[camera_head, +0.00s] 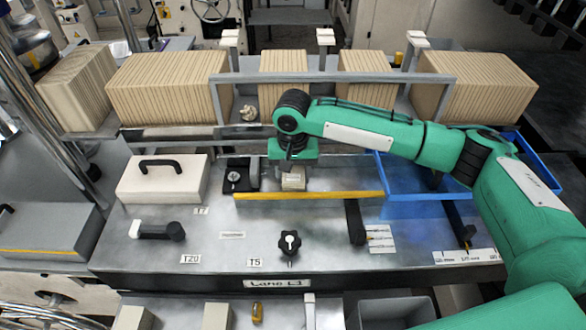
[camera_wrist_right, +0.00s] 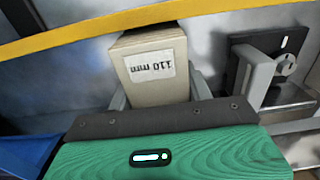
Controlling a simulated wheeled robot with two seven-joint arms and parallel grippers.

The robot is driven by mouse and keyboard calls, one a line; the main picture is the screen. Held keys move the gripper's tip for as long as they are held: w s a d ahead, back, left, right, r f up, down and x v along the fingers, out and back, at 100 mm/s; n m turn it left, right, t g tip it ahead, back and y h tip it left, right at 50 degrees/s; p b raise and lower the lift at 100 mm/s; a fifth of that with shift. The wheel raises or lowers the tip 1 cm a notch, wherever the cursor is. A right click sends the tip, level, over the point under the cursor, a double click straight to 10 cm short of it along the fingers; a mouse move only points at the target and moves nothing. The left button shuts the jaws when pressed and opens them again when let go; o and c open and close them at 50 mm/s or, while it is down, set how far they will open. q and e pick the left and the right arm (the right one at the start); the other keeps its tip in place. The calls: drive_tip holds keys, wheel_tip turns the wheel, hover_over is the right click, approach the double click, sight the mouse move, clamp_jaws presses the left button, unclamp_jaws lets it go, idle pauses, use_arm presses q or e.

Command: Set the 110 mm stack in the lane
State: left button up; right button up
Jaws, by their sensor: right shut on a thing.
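The 110 mm stack is a small cardboard-coloured block (camera_head: 293,182) with a white label, in the middle of the bench behind a yellow strip (camera_head: 330,195). In the right wrist view the stack (camera_wrist_right: 150,45) shows its "110 mm" label upside down. My right gripper (camera_head: 291,172) points down over the stack and is shut on it, one finger on each side. Whether its underside touches the bench is hidden. A dial gauge on a black block (camera_head: 234,179) stands just left of the stack. A plate on the bench front reads "Lane L1" (camera_head: 278,283). My left gripper is not in view.
A blue tray (camera_head: 410,211) lies right of the yellow strip. A white box with a black handle (camera_head: 145,190) is at left. A black knob (camera_head: 290,242) and a lever (camera_head: 158,230) stand in front. Large slatted stacks (camera_head: 165,90) line the rear shelf behind a grey rail.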

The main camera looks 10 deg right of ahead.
idle(0.4)
drive_tip(key=o, duration=1.1)
wheel_tip(320, 180, up, 14)
drive_tip(key=b, duration=0.3)
drive_tip(key=shift+s+f+b, duration=0.1)
drive_tip(key=shift+f+b, duration=0.15)
drive_tip(key=shift+b, duration=0.05)
